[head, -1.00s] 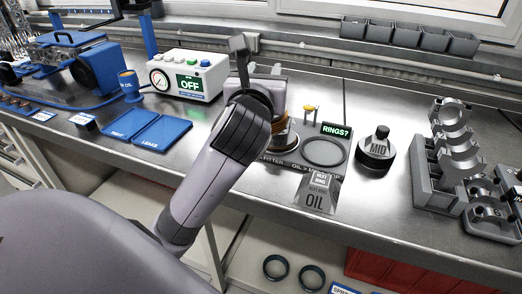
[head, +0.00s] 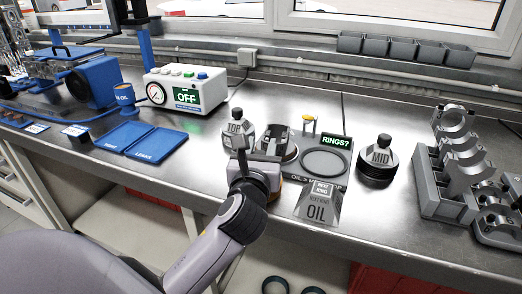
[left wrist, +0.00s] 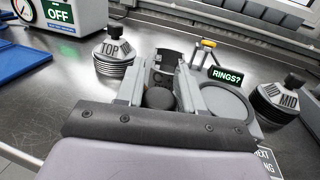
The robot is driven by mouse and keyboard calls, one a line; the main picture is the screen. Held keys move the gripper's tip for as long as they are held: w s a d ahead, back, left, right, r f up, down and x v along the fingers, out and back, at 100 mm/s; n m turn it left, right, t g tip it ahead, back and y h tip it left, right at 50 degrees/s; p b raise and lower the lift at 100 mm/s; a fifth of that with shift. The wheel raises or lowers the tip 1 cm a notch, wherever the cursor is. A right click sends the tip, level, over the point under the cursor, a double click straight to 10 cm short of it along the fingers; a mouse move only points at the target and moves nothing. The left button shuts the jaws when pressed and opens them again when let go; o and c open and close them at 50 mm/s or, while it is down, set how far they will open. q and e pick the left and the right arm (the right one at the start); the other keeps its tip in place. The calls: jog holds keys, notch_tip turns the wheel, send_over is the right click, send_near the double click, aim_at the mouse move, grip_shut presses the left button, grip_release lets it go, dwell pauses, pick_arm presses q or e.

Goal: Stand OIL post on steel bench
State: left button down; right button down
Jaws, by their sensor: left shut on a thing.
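My left gripper (head: 258,160) is in front of the ring tray's left end. In the left wrist view, its two grey fingers (left wrist: 160,88) are on either side of a dark rounded cap, which I take for the OIL post (left wrist: 160,97). Its label and lower part are hidden, so I cannot tell whether it touches the bench. The steel bench (head: 400,235) lies below. A grey sign reading NEXT RING OIL (head: 317,208) stands at the tray's front. The TOP post (head: 238,128) stands behind the gripper, the MID post (head: 377,162) to the right. My right gripper is out of view.
The ring tray (head: 340,180) carries a grey open cylinder (head: 278,143) and a RINGS? sign (head: 336,142). The OFF box (head: 185,90) and blue trays (head: 150,142) are to the left. Grey bearing-cap racks (head: 445,190) stand to the right. Bare bench lies between MID and the racks.

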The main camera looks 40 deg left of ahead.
pick_arm(q)
jog(key=shift+r, duration=0.15)
jog(key=c, duration=0.7)
grip_release()
jog(key=shift+s+d, duration=0.1)
jog(key=shift+s, duration=0.05)
jog(key=v, duration=1.1)
jog(key=shift+s+d, duration=0.15)
jog(key=shift+s, duration=0.15)
